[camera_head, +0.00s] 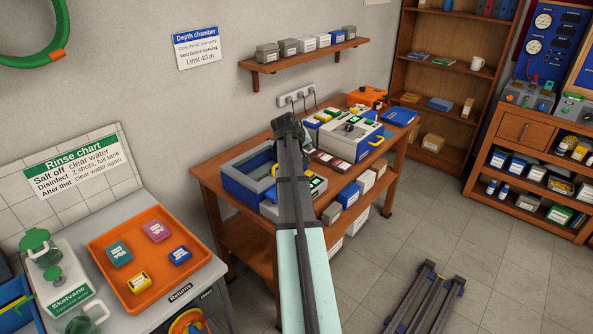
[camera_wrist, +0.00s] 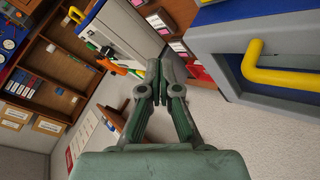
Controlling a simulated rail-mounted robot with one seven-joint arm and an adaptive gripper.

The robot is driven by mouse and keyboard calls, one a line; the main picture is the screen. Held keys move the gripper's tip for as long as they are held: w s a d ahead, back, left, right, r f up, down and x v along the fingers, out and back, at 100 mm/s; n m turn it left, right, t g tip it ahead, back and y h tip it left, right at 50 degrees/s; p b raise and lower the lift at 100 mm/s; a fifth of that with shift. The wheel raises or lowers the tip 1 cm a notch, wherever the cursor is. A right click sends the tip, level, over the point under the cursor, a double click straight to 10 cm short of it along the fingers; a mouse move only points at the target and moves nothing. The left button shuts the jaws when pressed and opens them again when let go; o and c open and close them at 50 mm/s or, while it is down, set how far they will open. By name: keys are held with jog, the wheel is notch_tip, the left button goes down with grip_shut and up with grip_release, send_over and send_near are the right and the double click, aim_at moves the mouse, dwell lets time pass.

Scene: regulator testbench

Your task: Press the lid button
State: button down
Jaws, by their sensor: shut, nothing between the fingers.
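My gripper (camera_head: 286,122) is shut and empty, above the workbench between the grey-and-blue chamber and the white unit. In the wrist view its closed fingers (camera_wrist: 160,72) point away from the camera. The chamber (camera_head: 233,174) stands at the bench's left end, partly hidden by my arm. In the wrist view a grey frame with a dark blue panel (camera_wrist: 300,92) and a yellow handle (camera_wrist: 268,74) fills the upper right, apart from the fingers. A small green display (camera_head: 317,184) shows right of my arm. I cannot make out the lid button in either view.
The white unit (camera_head: 350,137) with a yellow handle stands right of my gripper, with small boxes in front. A wall shelf (camera_head: 305,58) holds several boxes above. An orange tray (camera_head: 143,300) lies at lower left. Open floor (camera_head: 400,220) lies right of the bench.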

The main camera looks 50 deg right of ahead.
aim_at(307, 173)
jog(key=shift+r, duration=0.15)
jog(key=shift+f, duration=0.2)
jog(key=shift+f+b, duration=2.2)
jog(key=shift+f, duration=2.05)
jog(key=shift+f, duration=0.1)
jog(key=shift+f+b, duration=0.3)
jog(key=shift+f, duration=0.05)
